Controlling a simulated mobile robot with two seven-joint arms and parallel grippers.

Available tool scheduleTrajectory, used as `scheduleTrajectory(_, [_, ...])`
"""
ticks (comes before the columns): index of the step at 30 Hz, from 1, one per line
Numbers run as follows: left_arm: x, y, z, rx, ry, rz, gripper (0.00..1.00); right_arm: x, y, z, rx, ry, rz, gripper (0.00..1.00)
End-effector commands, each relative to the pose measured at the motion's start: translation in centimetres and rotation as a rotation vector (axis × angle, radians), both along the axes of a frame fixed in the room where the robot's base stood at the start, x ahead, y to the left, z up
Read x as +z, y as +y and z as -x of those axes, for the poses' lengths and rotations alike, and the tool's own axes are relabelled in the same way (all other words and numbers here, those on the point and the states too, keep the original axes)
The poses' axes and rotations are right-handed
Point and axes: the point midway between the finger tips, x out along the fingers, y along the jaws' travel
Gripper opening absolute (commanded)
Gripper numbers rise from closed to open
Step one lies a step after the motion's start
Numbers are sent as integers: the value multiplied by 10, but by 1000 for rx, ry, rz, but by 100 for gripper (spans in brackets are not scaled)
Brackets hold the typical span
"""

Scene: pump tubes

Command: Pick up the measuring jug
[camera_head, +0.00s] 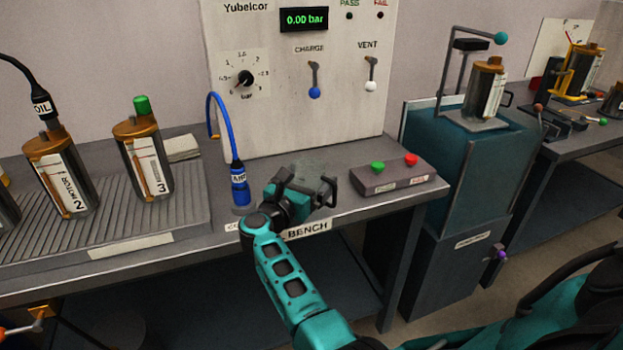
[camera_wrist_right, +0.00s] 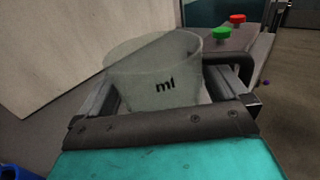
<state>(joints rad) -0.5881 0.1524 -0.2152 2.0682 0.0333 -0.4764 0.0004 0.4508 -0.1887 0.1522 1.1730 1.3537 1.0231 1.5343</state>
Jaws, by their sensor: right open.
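The measuring jug (camera_wrist_right: 150,68) is a translucent grey cup with a wide rim and a black "ml" mark, upright on the bench in the right wrist view. In the head view the jug (camera_head: 316,168) shows only faintly behind my gripper. My right gripper (camera_head: 309,184) is open, low over the bench's front edge. In the right wrist view the fingers of the gripper (camera_wrist_right: 168,92) lie on either side of the jug's lower part. I cannot tell whether they touch it. The jug's base is hidden by the gripper.
A panel (camera_head: 290,105) with a gauge and levers stands behind the jug. A blue-hosed connector (camera_head: 239,188) is left of my gripper. A button box (camera_head: 392,177) with green and red buttons is close on the right. Metal canisters (camera_head: 145,165) stand on a ribbed mat at left.

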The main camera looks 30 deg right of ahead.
Motion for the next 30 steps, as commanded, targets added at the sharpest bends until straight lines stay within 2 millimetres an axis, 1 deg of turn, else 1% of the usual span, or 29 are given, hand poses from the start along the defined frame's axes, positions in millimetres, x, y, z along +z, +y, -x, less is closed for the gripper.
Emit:
scheduleTrajectory(7, [0,0,0,-1,0,-1,57,-1,0,0,1,0,-1,100])
scheduleTrajectory(8, [0,0,0,-1,0,-2,57,-1,0,0,1,0,-1,98])
scheduleTrajectory(21, [-1,0,2,0,6,-2,57,0,0,0,1,-1,0,57])
scheduleTrajectory(30, [0,0,3,0,7,-2,57,3,0,0,0,-2,-1,57])
